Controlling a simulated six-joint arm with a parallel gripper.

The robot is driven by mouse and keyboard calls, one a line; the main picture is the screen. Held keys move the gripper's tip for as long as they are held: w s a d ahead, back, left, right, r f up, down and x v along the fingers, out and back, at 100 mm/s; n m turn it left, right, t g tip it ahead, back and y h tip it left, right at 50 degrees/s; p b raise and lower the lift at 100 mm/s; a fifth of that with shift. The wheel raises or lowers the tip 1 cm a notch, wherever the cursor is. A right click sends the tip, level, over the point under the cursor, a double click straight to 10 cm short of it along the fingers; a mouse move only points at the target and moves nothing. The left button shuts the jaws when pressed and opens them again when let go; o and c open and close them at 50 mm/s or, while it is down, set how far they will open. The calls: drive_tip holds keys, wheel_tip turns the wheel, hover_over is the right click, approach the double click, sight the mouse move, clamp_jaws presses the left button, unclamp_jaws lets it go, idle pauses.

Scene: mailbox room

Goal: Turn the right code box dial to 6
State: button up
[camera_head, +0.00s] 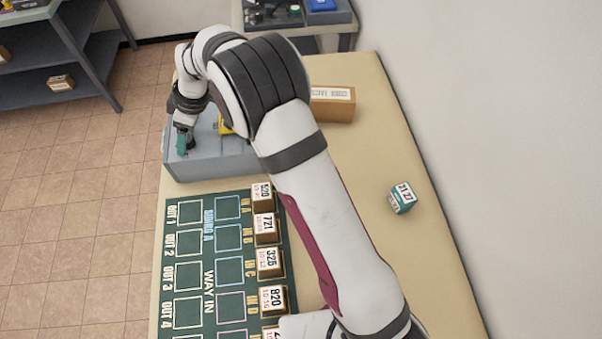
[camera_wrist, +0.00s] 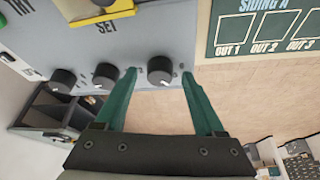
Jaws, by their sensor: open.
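The grey code box (camera_head: 215,160) stands on the table at the far left in the head view; my arm hides part of it. In the wrist view its face (camera_wrist: 185,25) carries three black dials in a row: a left dial (camera_wrist: 63,80), a middle dial (camera_wrist: 106,75) and a right dial (camera_wrist: 160,69). My gripper (camera_wrist: 159,75) has green fingers spread apart, one on each side of the right dial. I cannot tell whether they touch it. The dial's number is not readable. In the head view my gripper (camera_head: 183,143) is over the box's left part.
A yellow part (camera_head: 226,125) sits on the box. A green board (camera_head: 205,260) with several numbered small boxes lies nearer. A teal cube (camera_head: 402,197) is on the right, and a brown box (camera_head: 332,104) stands behind my arm. The table's right part is mostly clear.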

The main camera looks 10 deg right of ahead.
drive_tip(key=m+t, duration=0.1)
drive_tip(key=m, duration=0.4)
drive_tip(key=shift+s+a+t+h, duration=0.1)
drive_tip(key=shift+s+t+h, duration=0.05)
drive_tip(key=shift+t+h, duration=0.25)
drive_tip(key=m+h, duration=0.1)
drive_tip(key=m, duration=0.1)
drive_tip(key=m+t, duration=0.1)
drive_tip(key=m, duration=0.2)
drive_tip(key=shift+a+h, duration=0.15)
drive_tip(key=shift+h, duration=0.25)
drive_tip(key=v, duration=1.6)
drive_tip(key=s+d+m+g, duration=0.3)
drive_tip(key=s+d+m, duration=0.4)
drive_tip(key=s+d, duration=0.9)
drive_tip(key=d, duration=0.4)
drive_tip(key=shift+s+d+f+h, duration=0.25)
drive_tip(key=shift+s+f+h, duration=0.1)
drive_tip(key=shift+f+h, duration=0.05)
drive_tip(key=shift+w, duration=0.1)
